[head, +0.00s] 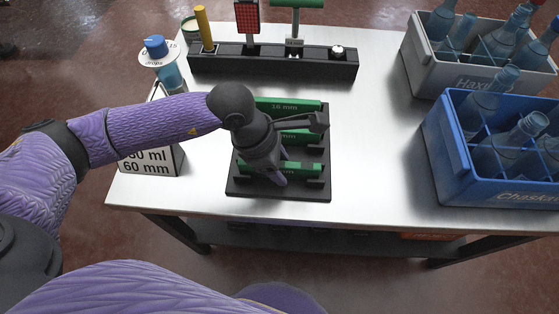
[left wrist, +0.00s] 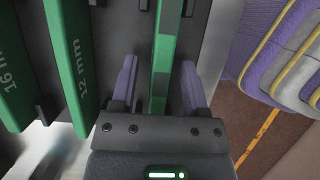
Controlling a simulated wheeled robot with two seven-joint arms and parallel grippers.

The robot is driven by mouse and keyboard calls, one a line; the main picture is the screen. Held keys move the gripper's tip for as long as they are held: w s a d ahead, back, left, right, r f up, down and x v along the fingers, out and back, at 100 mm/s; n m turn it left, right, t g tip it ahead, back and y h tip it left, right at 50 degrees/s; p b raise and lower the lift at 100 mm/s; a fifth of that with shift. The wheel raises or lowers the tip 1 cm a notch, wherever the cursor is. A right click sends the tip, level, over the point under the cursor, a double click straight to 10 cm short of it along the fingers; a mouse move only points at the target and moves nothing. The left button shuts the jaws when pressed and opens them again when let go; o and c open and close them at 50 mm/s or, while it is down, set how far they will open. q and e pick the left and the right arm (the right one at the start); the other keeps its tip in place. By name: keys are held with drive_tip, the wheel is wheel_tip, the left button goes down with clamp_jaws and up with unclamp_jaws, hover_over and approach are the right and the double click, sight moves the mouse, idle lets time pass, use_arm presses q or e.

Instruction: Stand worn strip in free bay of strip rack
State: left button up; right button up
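The black strip rack (head: 236,187) lies near the table's front edge and holds green strips. A far strip (head: 285,105) and a middle strip (head: 300,136) stand in it; the left wrist view shows strips marked 16 mm (left wrist: 14,75) and 12 mm (left wrist: 69,60). The nearest strip (head: 303,168), with greyish patches in the left wrist view (left wrist: 161,80), looks like the worn one. My left gripper (head: 282,168) is over it, its fingers (left wrist: 160,88) on either side with gaps between. The gripper hides part of the rack; I cannot tell which bay is free. My right gripper is out of view.
A black tool holder (head: 275,66) stands at the back. A blue-capped bottle (head: 160,60) and a white sign (head: 150,163) stand left. Grey (head: 440,78) and blue (head: 480,185) bottle crates stand right. The table between rack and crates is clear.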

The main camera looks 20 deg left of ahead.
use_arm(q)
drive_tip(key=shift+r, duration=0.4)
drive_tip(key=p+v, duration=0.5)
drive_tip(key=v, duration=0.5)
drive_tip(key=shift+a+r, duration=0.1)
drive_tip(key=shift+r, duration=0.2)
drive_tip(key=shift+s+a+r, duration=0.15)
drive_tip(key=shift+a+r, duration=0.1)
drive_tip(key=shift+r, duration=0.15)
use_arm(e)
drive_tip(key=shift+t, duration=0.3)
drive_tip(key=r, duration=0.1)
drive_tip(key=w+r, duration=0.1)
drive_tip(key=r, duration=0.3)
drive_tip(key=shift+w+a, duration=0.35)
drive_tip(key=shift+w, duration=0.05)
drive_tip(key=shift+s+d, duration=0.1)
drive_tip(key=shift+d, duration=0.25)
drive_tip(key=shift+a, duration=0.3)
